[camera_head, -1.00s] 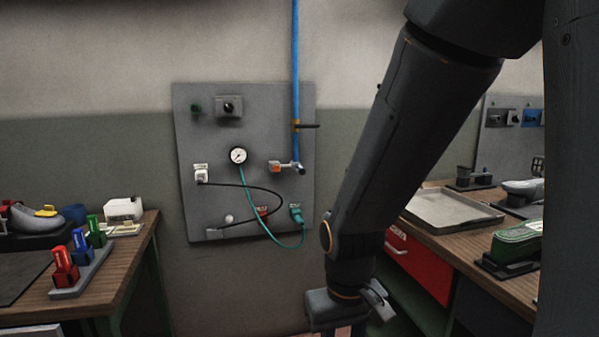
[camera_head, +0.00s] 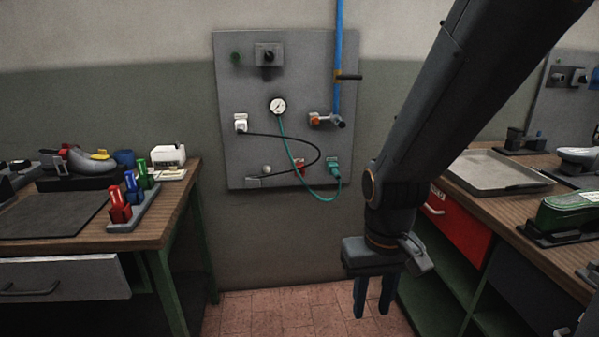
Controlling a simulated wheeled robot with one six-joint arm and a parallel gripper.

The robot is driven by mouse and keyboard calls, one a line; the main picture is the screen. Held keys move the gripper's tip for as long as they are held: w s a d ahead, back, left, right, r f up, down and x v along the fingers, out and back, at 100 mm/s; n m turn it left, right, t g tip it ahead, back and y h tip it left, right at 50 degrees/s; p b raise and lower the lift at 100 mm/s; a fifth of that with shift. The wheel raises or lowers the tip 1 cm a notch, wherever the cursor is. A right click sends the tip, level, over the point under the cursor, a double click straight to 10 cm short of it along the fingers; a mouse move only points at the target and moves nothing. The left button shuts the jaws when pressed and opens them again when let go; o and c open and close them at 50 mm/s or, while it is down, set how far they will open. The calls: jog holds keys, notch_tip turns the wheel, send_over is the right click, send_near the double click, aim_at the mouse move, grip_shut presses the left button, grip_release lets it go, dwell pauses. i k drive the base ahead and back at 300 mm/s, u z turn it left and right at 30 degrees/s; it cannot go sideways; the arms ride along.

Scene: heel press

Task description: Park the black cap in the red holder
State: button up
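On the grey wall panel (camera_head: 230,75), a small red piece (camera_head: 300,168), which looks like the red holder, sits low and right of centre. A black cable (camera_head: 316,148) loops from a white socket (camera_head: 241,124) across the red piece to a small grey fitting (camera_head: 253,182) at lower left. I cannot make out the black cap for certain; it is too small to tell. My gripper (camera_head: 372,305) hangs below and to the right of the panel, pointing down, its two fingers apart with nothing between them.
A teal hose joins the gauge (camera_head: 278,106) to a green fitting (camera_head: 333,168). A blue pipe (camera_head: 339,55) with a valve runs down the panel's right side. Workbenches (camera_head: 172,202) stand left and right (camera_head: 520,227), with bare tiled floor (camera_head: 270,312) between them.

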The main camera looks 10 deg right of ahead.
aim_at(341, 124)
jog(key=k, duration=0.65)
jog(key=u, duration=0.5)
jog(key=i, duration=1.1)
jog(key=z, duration=0.45)
jog(key=i, duration=0.95)
jog(key=z, duration=0.65)
